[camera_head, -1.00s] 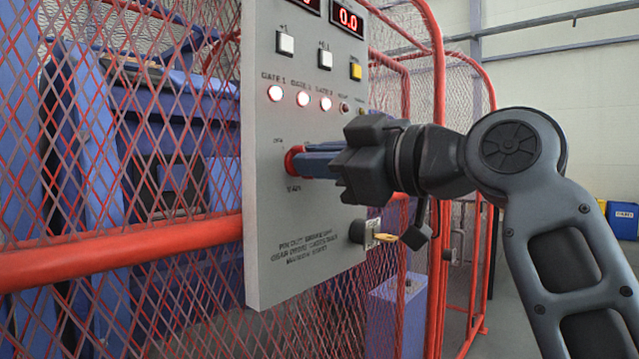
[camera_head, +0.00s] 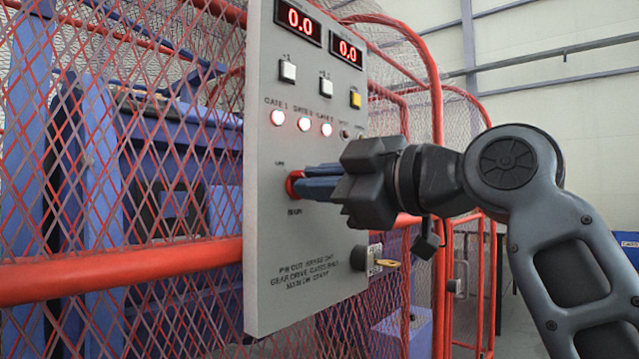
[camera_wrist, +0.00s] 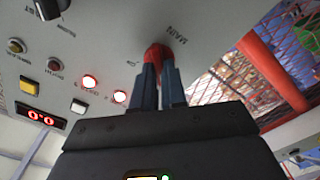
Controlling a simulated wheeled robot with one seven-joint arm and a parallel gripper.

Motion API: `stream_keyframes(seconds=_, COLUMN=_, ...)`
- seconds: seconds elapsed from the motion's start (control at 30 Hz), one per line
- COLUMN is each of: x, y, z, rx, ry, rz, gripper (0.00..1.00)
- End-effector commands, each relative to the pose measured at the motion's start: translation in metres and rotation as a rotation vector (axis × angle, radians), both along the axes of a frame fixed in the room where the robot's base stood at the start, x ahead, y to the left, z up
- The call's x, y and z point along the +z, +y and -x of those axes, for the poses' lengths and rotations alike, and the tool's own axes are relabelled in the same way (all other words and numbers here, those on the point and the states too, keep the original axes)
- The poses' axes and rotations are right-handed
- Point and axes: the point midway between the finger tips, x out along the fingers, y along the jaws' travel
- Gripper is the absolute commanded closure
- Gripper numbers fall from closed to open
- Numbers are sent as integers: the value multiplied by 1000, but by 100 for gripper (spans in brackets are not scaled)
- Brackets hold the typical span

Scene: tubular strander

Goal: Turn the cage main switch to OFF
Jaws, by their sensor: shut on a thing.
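The cage main switch is a red knob (camera_head: 292,185) on the grey control panel (camera_head: 262,225), below the row of lit gate lamps. Small lettering sits above and below it, too blurred to read surely. My gripper (camera_head: 304,186) reaches it from the right, its two blue fingers shut on the knob and covering most of it. In the wrist view the red knob (camera_wrist: 155,54) shows between the fingertips (camera_wrist: 158,72), with the word MAIN beside it. The knob's exact pointing direction is hidden.
Above are white buttons (camera_head: 287,71), a yellow button (camera_head: 355,99) and red displays reading 0.0. Red mesh fencing (camera_head: 120,265) stands behind and beside the panel.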

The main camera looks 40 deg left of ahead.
Motion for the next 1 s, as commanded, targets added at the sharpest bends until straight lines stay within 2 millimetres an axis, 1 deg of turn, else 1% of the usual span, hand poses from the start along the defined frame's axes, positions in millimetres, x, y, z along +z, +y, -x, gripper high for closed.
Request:
stream_keyframes(seconds=0.03, x=-1, y=0, z=0, rx=1, ry=-2, rz=2, gripper=87)
stream_keyframes(seconds=0.3, x=0, y=0, z=0, rx=1, ry=-1, rz=1, gripper=63)
stream_keyframes(seconds=0.53, x=0, y=-1, z=0, rx=0, ry=0, rz=0, gripper=63)
stream_keyframes(seconds=0.63, x=0, y=-8, z=0, rx=-1, ry=-1, rz=0, gripper=63)
stream_keyframes(seconds=1.0, x=0, y=-63, z=4, rx=-1, ry=-1, rz=0, gripper=63)
